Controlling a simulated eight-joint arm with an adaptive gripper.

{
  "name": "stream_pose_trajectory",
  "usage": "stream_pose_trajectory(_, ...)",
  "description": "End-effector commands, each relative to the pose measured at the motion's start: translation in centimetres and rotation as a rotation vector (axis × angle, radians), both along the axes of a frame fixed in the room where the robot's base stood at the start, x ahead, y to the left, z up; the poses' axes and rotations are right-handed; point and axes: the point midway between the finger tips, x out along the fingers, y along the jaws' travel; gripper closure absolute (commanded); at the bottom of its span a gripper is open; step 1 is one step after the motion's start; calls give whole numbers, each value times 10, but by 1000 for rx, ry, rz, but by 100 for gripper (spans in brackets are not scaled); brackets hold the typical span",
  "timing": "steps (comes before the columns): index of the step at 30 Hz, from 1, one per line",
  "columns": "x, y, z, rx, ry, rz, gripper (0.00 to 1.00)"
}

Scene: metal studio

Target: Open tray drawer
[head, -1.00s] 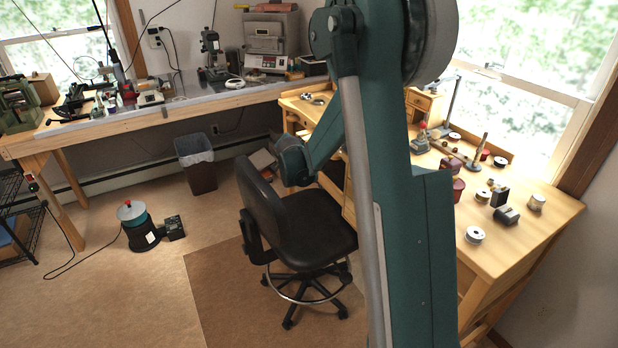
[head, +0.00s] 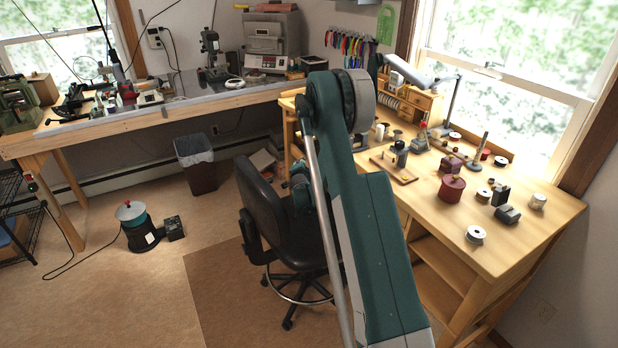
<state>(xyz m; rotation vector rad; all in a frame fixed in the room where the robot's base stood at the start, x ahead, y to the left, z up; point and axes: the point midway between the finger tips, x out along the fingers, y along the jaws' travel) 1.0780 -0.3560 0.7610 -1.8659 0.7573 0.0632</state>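The wooden jeweler's bench (head: 520,240) stands at the right in the head view, with shelves or drawer spaces in its front. My teal arm crosses in front of the bench and hides much of its front, so I cannot make out the tray drawer for certain. A wooden opening (head: 452,268) with flat boards shows under the benchtop, right of my arm. My gripper is not visible; only arm links show, in front of the chair and bench.
A black chair (head: 262,208) stands left of the bench, close to my arm in the picture. Small tools, a red pot (head: 452,188) and spools (head: 475,234) stand on the benchtop. A bin (head: 197,165) and a round machine (head: 136,226) stand on the floor. Open floor lies at the lower left.

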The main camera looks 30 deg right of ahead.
Motion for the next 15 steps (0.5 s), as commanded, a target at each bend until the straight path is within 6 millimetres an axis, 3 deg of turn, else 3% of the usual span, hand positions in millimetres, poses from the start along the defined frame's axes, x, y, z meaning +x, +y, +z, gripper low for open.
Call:
stream_pose_trajectory(6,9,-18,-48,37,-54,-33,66)
stream_pose_trajectory(15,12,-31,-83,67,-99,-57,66)
